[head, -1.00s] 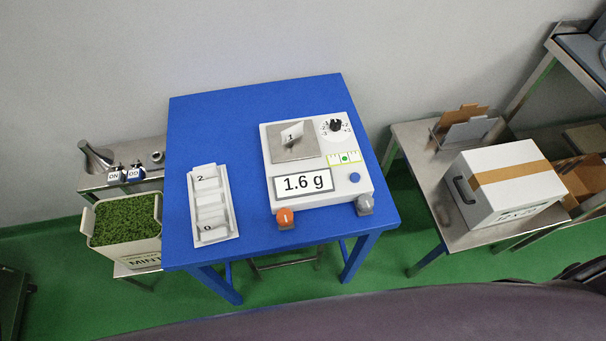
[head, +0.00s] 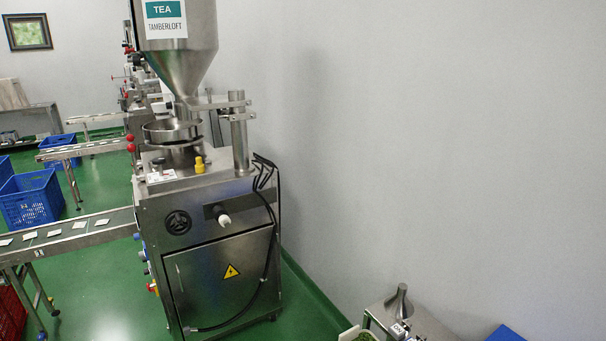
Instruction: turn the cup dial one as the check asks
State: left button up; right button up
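A steel teabag packing machine (head: 205,200) stands left of centre in the head view. Its hopper (head: 190,50) carries a TEA label (head: 165,18). Below it are a round steel pan (head: 172,130) and a yellow knob (head: 200,165) on the machine's top. A black handwheel (head: 178,222) and a white-tipped knob (head: 223,219) sit on the front. I cannot tell which of these is cup dial one, and no dial setting is readable. The check scale is out of view. Neither gripper is in view.
A conveyor (head: 75,235) with several teabags runs left from the machine. Blue crates (head: 30,200) and more machines stand behind. A black cable (head: 275,215) hangs at the machine's right. A steel stand (head: 410,318) and a blue table corner (head: 505,334) show at bottom right.

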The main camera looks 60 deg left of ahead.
aim_at(159, 161)
jog(key=j+u, duration=0.1)
jog(key=u, duration=2.75)
